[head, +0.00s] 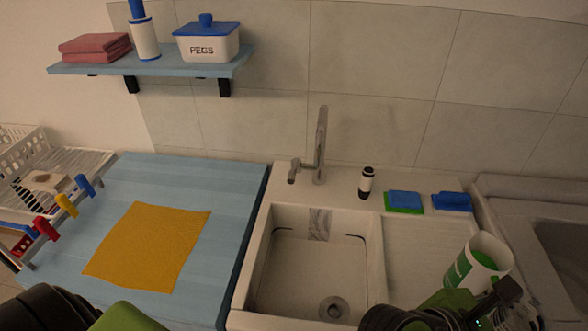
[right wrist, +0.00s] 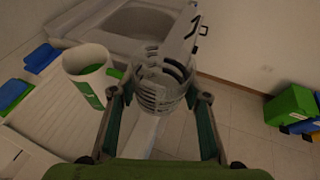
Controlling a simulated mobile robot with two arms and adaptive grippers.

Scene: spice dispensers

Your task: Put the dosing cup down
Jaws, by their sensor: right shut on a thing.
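In the right wrist view, my right gripper (right wrist: 160,96) is shut on a pale grey, round cup with dark slot-like bands, the dosing cup (right wrist: 162,78). The cup sits between the two fingertips, apart from the white tub (right wrist: 88,62) to its left. In the head view that tub (head: 492,248) has a green label and green inside, and stands at the right of the sink unit.
The drainboard (head: 425,250) is bare left of the tub. Behind it lie blue and green sponges (head: 404,201) and a small dark bottle (head: 366,183). The sink basin (head: 305,275) is empty. An orange cloth (head: 150,245) lies on the blue counter (head: 225,210).

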